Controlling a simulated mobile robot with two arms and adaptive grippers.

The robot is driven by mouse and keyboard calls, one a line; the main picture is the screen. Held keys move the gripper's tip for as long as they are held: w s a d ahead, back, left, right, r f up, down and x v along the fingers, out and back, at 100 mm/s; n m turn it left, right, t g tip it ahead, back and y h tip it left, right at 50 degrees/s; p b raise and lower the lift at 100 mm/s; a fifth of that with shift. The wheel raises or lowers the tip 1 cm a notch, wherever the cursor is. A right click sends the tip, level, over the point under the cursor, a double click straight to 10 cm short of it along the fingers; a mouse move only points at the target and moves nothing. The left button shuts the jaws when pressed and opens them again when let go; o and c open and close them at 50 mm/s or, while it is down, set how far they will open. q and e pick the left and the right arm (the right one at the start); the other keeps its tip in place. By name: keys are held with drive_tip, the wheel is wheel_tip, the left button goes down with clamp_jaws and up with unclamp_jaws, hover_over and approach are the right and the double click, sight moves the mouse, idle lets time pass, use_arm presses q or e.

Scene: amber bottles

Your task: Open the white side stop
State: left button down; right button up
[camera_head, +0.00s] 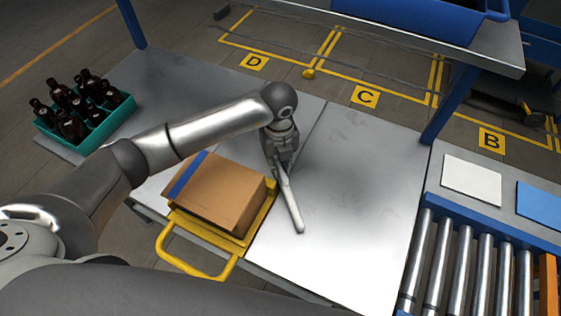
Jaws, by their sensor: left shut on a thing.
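The white side stop (291,208) is a slim pale bar beside the right edge of the cardboard box. Its lower end points toward the front of the metal table. My left gripper (280,166) reaches down from above and is shut on the upper end of the bar. The fingers and wrist partly hide that end, so its mount cannot be seen. The cardboard box (222,195) with a blue stripe sits in a yellow frame (172,260) with a handle at the front. My right gripper is not in view.
A green crate (106,130) of amber bottles stands on the metal table (365,160) at the back left. A roller conveyor (448,262) with blue rails lies at the right. A raised metal shelf (440,45) overhangs the back right. The table right of the bar is clear.

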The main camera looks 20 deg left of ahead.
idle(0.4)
use_arm(q)
drive_tip(key=c, duration=1.4)
unclamp_jaws()
drive_tip(key=shift+c, duration=0.2)
drive_tip(key=shift+o, duration=0.3)
